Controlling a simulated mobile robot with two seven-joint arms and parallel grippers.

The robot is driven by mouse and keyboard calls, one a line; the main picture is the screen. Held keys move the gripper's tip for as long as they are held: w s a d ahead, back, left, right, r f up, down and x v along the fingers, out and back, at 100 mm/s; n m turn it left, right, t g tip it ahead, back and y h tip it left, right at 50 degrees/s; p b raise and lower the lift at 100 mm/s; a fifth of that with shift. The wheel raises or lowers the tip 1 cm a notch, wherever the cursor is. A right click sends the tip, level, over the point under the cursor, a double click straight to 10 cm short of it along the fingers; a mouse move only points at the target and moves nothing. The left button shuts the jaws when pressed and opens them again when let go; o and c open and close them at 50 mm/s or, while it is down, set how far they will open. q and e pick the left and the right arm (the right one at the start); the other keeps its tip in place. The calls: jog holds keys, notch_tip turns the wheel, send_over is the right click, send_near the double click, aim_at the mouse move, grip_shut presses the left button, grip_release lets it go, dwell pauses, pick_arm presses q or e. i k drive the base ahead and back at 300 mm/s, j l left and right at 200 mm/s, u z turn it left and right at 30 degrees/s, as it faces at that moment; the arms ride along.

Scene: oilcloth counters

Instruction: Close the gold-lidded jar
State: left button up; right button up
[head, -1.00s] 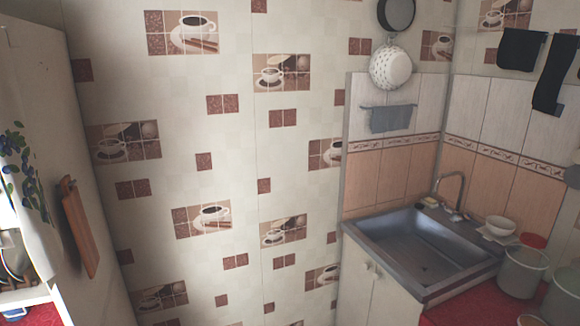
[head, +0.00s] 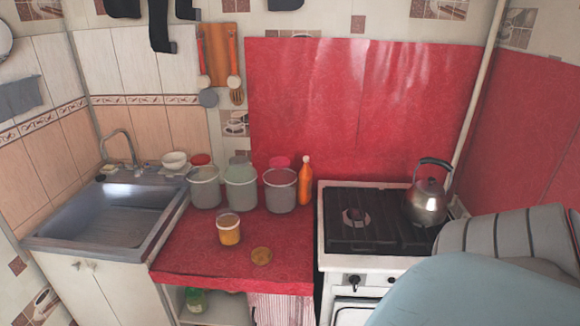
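A small clear jar (head: 229,231) with orange-gold contents stands upright on the red oilcloth counter, near its middle. Its top looks open. A round gold lid (head: 261,256) lies flat on the counter to the right of the jar and nearer the front edge, apart from it. Neither of my grippers shows in the head view, so I cannot see whether they are open or shut.
Three grey containers (head: 241,187) and an orange bottle (head: 305,181) stand at the back of the red counter (head: 190,250). A sink (head: 110,215) is to the left. A stove (head: 340,262) with a kettle (head: 428,200) is to the right. The counter's front is mostly clear.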

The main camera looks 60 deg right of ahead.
aim_at(227, 224)
jog(key=z, duration=1.45)
